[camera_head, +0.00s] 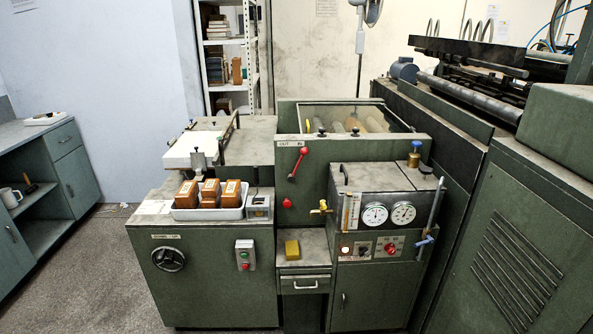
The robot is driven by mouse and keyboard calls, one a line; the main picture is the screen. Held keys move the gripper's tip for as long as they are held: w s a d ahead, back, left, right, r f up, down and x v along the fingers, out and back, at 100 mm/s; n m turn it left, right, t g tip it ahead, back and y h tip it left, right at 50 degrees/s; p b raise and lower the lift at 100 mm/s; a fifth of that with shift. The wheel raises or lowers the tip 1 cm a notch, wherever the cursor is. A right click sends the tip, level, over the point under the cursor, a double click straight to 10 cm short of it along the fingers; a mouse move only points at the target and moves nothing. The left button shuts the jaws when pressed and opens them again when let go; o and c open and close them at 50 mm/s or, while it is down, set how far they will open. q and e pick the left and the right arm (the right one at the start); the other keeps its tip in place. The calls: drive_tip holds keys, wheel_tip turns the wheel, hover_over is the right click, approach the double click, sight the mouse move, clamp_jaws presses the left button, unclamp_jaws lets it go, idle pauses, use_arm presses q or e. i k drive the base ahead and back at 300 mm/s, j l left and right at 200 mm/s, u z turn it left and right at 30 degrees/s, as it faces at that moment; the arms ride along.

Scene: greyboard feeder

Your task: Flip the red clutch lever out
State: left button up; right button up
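The red clutch lever (297,165) is on the front of the green feeder panel, near the middle of the view. Its round knob is at the upper right and its pivot at the lower left, so it tilts to the right. A small label plate (291,143) above it appears to read OUT on the left and IN on the right; the knob is on the IN side. Neither of my grippers is in view, and nothing touches the lever.
A red knob (287,203) sits below the lever, and a brass valve (321,208) to its lower right. A white tray (208,213) with orange-brown boxes stands on the left cabinet. A yellow block (292,249) lies on a ledge below. Grey floor (100,275) is open at left.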

sight(304, 151)
drive_tip(key=i+j, duration=0.3)
drive_tip(key=i, duration=0.25)
drive_tip(key=i+j, duration=0.3)
drive_tip(key=i, duration=0.3)
drive_tip(key=i+j+z, duration=0.1)
drive_tip(key=i+j, duration=0.2)
drive_tip(key=i, duration=0.25)
drive_tip(key=i+j, duration=0.35)
drive_tip(key=i, duration=0.2)
